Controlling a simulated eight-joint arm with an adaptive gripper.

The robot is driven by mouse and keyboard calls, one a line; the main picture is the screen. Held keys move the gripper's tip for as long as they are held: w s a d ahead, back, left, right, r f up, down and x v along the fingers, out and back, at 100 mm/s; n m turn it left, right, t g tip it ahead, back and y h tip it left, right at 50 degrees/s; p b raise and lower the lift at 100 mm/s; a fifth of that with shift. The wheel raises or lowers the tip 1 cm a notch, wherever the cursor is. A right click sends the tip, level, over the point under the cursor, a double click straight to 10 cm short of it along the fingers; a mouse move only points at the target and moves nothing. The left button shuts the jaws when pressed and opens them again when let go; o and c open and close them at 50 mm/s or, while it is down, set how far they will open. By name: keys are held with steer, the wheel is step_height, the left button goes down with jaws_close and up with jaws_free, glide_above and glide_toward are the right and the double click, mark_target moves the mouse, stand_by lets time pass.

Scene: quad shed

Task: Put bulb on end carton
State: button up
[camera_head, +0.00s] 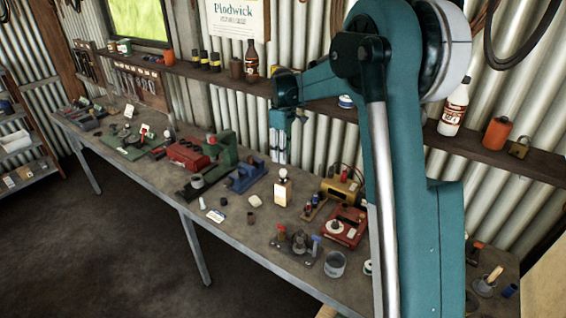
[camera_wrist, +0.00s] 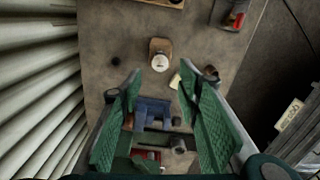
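A small tan carton (camera_head: 281,194) with a pale label stands upright on the bench, right of the blue vise. A white, round, bulb-like thing (camera_head: 283,174) sits on top of it. In the wrist view the carton (camera_wrist: 153,45) and the white bulb-like thing (camera_wrist: 161,62) lie just beyond my fingertips, apart from them. My gripper (camera_wrist: 160,82) is open with nothing between its green pads. In the head view my gripper (camera_head: 280,150) hangs above the back of the bench, and its fingertips are hard to make out. I cannot pick out a second carton for certain.
The blue vise (camera_head: 245,177) and green machine (camera_head: 222,150) stand left of the carton. A yellow device (camera_head: 340,191), red box (camera_head: 343,227) and grey tin (camera_head: 334,264) stand to the right. A shelf (camera_head: 390,124) with bottles runs along the wall.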

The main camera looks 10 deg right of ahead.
steer(key=shift+r, duration=1.15)
steer(key=s+d+r+m+t, duration=0.15)
steer(key=s+r, duration=0.25)
steer(key=s, duration=0.4)
steer(key=s+r+m+t, duration=0.15)
steer(key=s+r, duration=0.25)
steer(key=s, duration=0.4)
steer(key=s+d+r+m, duration=0.1)
steer(key=s+r+m, duration=0.1)
steer(key=s+r, duration=0.45)
steer(key=s+f+m+t, duration=0.2)
steer(key=s+f+m, duration=0.1)
steer(key=s, duration=1)
steer(key=s+d+f+m+t, duration=0.1)
steer(key=s+f, duration=0.4)
steer(key=s, duration=0.9)
steer(key=shift+s+d+f+m+t, duration=0.2)
steer(key=shift+f+m+t, duration=0.3)
steer(key=shift+m, duration=0.4)
